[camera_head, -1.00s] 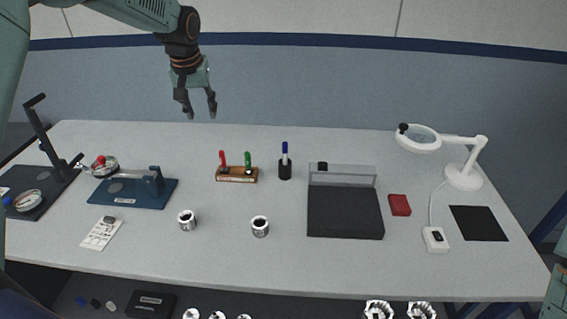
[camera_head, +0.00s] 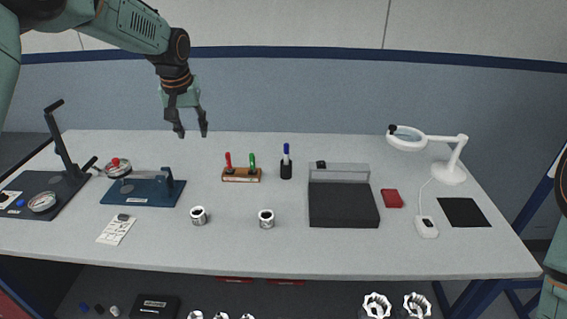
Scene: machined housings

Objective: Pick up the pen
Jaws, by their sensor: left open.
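A blue-capped pen (camera_head: 286,152) stands upright in a small black holder (camera_head: 286,170) near the back middle of the table. My left gripper (camera_head: 191,134) hangs fingers down above the table's back edge, to the left of the pen and apart from it. It is open with nothing between its fingers. Part of my right arm (camera_head: 557,270) shows at the right edge, and its gripper is out of view.
A wooden block (camera_head: 241,179) with red and green tools stands left of the holder. A black tray (camera_head: 343,206) lies to the right. Two metal cylinders (camera_head: 198,216) (camera_head: 266,219) stand in front. A magnifier lamp (camera_head: 447,172) stands at the right.

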